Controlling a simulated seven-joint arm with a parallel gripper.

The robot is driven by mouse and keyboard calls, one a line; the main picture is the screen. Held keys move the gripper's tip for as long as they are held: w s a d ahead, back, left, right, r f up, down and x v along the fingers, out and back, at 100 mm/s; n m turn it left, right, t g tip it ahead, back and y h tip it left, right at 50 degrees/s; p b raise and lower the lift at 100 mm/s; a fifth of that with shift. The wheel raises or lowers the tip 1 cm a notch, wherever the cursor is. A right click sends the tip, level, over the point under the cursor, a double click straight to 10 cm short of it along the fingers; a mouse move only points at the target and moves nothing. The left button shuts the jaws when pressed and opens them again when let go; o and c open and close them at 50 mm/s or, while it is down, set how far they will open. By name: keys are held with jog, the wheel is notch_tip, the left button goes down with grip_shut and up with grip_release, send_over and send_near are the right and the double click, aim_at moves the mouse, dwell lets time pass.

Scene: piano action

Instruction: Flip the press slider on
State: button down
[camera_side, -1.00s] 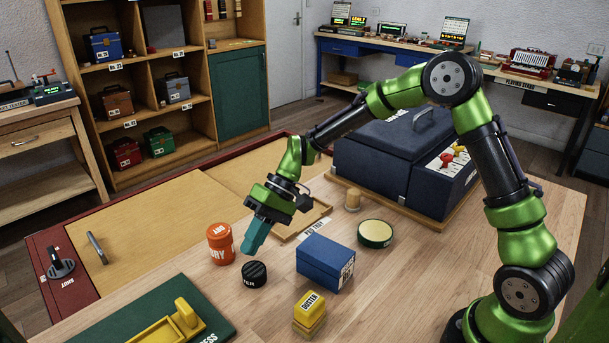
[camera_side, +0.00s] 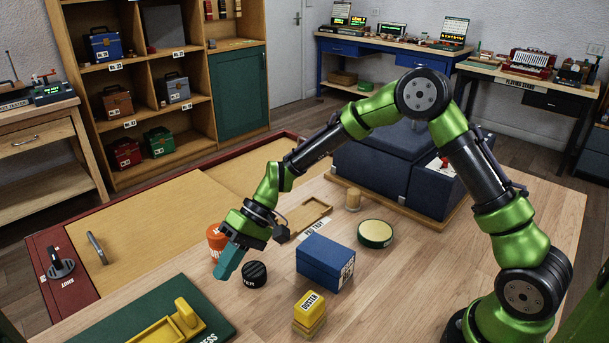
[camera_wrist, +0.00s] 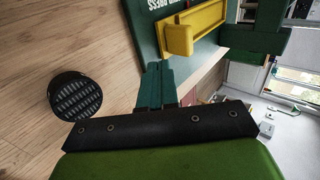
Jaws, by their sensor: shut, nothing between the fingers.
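The press is a green board (camera_side: 90,318) lettered "PRESS" at the bottom left of the side view, with a yellow tray and a raised yellow block (camera_side: 184,314) on it. I take the yellow block for the slider; its setting cannot be told. In the wrist view the yellow part (camera_wrist: 205,32) and green board (camera_wrist: 150,32) show at the top, beyond my fingertips. My gripper (camera_side: 219,277) is shut and empty, its teal fingers pointing down and left above the wooden table, apart from the press. The fingers also show in the wrist view (camera_wrist: 158,70).
A black ribbed-lid jar (camera_side: 254,274) stands close to my fingers, also in the wrist view (camera_wrist: 75,96). An orange jar (camera_side: 214,237) is partly hidden behind my gripper. A blue box (camera_side: 325,262) and yellow duster block (camera_side: 309,313) stand to the right. Bare table lies between gripper and press.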

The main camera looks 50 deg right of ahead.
jog(key=a, duration=0.1)
jog(key=a+f, duration=0.1)
jog(key=a, duration=0.1)
jog(key=a+f, duration=0.1)
jog(key=a, duration=0.1)
jog(key=shift+a, duration=0.6)
send_over(157, 341)
jog(key=a, duration=0.4)
jog(key=shift+a, duration=0.1)
jog(key=shift+s, duration=0.1)
jog(key=shift+d, duration=0.35)
jog(key=d, duration=0.3)
jog(key=shift+d, duration=0.2)
jog(key=v, duration=1)
jog(key=shift+d, duration=0.25)
